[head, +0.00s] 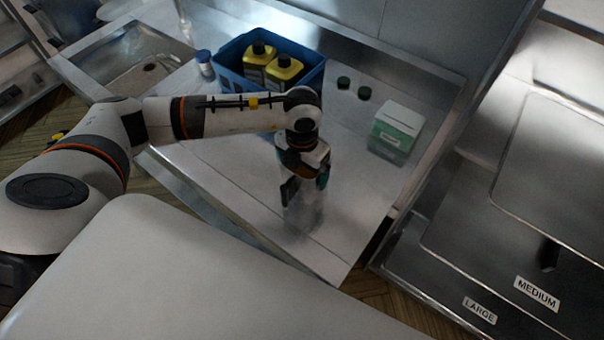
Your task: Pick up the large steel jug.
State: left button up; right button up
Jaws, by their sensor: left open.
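My left gripper (306,188) reaches down over the front right part of the steel counter, its two dark fingers apart. A pale, shiny shape that looks like the large steel jug (304,216) shows just below and between the fingers. It blends with the steel counter, so its outline and handle are hard to make out. I cannot tell whether the fingers touch it. My right gripper is out of view.
A blue crate (231,82) with yellow, black-capped bottles stands behind my left arm. A white-and-green box (396,133) and two small dark caps (364,93) are to the right. A blue-capped container (204,64) stands near the sink (128,60). Labelled LARGE and MEDIUM steel surfaces lie right.

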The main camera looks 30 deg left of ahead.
pick_arm(q)
jog(key=c, duration=1.1)
jog(key=shift+w, duration=0.1)
jog(key=shift+c, duration=0.5)
jog(key=shift+r, duration=0.1)
